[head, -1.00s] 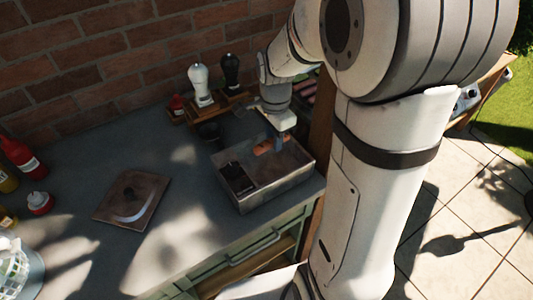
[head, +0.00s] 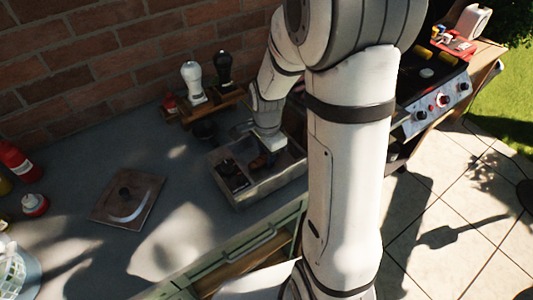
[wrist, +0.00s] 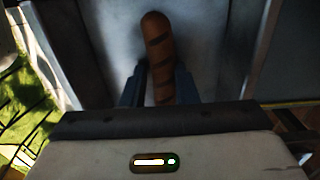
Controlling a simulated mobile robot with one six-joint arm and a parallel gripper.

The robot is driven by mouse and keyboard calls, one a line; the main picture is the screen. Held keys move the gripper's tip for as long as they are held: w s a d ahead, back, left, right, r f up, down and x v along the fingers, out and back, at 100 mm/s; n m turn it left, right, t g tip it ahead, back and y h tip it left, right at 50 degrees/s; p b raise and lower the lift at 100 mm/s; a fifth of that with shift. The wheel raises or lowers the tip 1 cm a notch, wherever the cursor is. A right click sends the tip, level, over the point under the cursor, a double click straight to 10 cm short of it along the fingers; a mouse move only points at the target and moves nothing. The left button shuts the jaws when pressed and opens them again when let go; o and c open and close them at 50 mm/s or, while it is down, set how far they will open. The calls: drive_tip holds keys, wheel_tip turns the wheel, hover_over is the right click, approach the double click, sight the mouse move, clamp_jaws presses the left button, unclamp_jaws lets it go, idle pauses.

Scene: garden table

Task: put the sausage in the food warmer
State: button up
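The food warmer (head: 262,190) is a grey, open metal box on the counter in the head view. Its floor also shows in the wrist view (wrist: 100,40). The sausage (wrist: 160,50) is brown with dark grill marks and lies lengthwise between my fingers in the wrist view. My gripper (wrist: 160,85) is shut on it, with a blue finger against each side. In the head view my gripper (head: 268,155) is low over the right part of the warmer, and the sausage is mostly hidden there. I cannot tell whether the sausage touches the warmer's floor.
The warmer's left part holds a dark item (head: 232,178). A square lid with a handle (head: 127,198) lies on the counter to the left. A rack with a white shaker (head: 193,82) and a dark shaker (head: 222,68) stands behind. A grill (head: 435,85) is at the right.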

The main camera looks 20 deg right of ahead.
drive_tip(key=o, duration=0.4)
wheel_tip(320, 180, up, 12)
drive_tip(key=s+r+n+t, duration=0.1)
drive_tip(key=s+n, duration=0.3)
drive_tip(key=s+r+n+t, duration=0.1)
drive_tip(key=s+n, duration=0.4)
drive_tip(key=s+r+n+t, duration=0.1)
drive_tip(key=s+r+n, duration=0.1)
drive_tip(key=s+n, duration=0.3)
drive_tip(key=shift+s+a+r, duration=0.1)
drive_tip(key=shift+s, duration=0.1)
